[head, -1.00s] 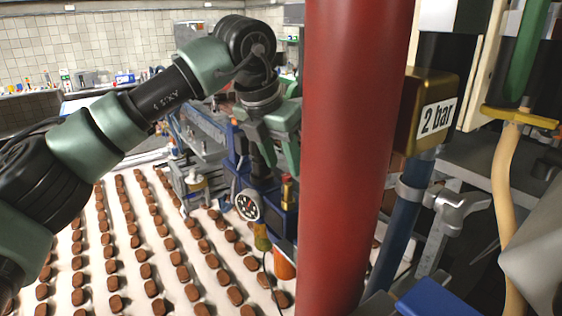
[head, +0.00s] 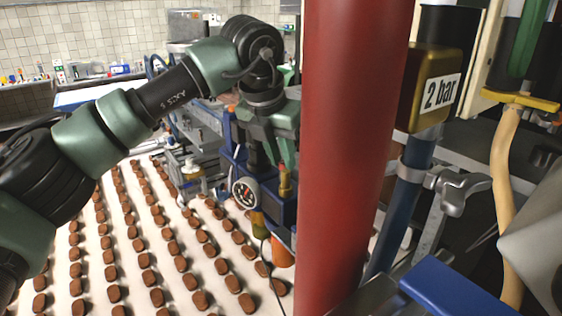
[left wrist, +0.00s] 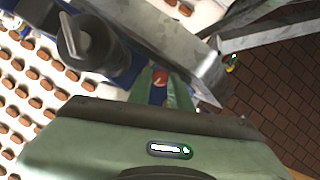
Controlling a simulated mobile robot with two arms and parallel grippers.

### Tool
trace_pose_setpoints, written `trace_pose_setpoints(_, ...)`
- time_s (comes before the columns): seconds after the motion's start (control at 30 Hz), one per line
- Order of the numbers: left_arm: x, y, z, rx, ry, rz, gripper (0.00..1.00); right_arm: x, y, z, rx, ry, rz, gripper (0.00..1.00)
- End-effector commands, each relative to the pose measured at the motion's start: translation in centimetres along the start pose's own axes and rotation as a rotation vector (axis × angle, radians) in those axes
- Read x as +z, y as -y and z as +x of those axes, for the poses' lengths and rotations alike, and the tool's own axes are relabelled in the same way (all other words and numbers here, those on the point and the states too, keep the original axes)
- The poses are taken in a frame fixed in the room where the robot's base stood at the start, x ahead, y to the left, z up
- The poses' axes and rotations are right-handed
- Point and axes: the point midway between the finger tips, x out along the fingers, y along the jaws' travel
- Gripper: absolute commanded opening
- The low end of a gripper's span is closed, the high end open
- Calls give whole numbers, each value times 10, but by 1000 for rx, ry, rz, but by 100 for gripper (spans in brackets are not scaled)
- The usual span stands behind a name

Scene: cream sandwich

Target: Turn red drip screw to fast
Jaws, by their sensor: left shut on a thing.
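The red drip screw (left wrist: 160,77) shows as a small red piece between the green fingers of my left gripper (left wrist: 161,90) in the left wrist view. The gripper is shut on it. In the head view my left gripper (head: 264,150) points down at the blue unit (head: 283,212) with a round dial gauge (head: 245,193), just left of the thick red column. The screw itself is hidden in the head view, and no fast mark can be read. My right gripper is not in view.
The thick red column (head: 350,150) stands close in front, right of my left gripper. A brass box marked "2 bar" (head: 432,92) is beyond it. Rows of brown biscuits lie on a white belt (head: 170,233). A tan hose (head: 503,170) hangs at the right.

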Motion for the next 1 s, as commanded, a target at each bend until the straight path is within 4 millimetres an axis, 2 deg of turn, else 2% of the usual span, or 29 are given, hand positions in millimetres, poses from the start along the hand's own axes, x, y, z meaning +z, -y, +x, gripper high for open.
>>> trace_pose_setpoints(0.03, -2, 1, 6, 20, 4, -40, 0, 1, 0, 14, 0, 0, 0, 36)
trace_pose_setpoints(0.1, -1, 1, 5, 43, 4, -96, 0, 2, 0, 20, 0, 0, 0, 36)
trace_pose_setpoints(0.47, 0, 1, 1, 62, 1, -149, 0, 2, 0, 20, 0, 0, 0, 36)
trace_pose_setpoints(0.5, 0, 1, 1, 62, 1, -149, 25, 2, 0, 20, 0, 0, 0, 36)
trace_pose_setpoints(0.57, 0, 1, 1, 62, 1, -149, 41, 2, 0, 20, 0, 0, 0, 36)
trace_pose_setpoints(0.87, 0, 1, 0, 61, 2, -148, 41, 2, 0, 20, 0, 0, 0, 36)
trace_pose_setpoints(1.0, 0, 2, -9, 61, 5, -148, 41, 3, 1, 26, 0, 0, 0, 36)
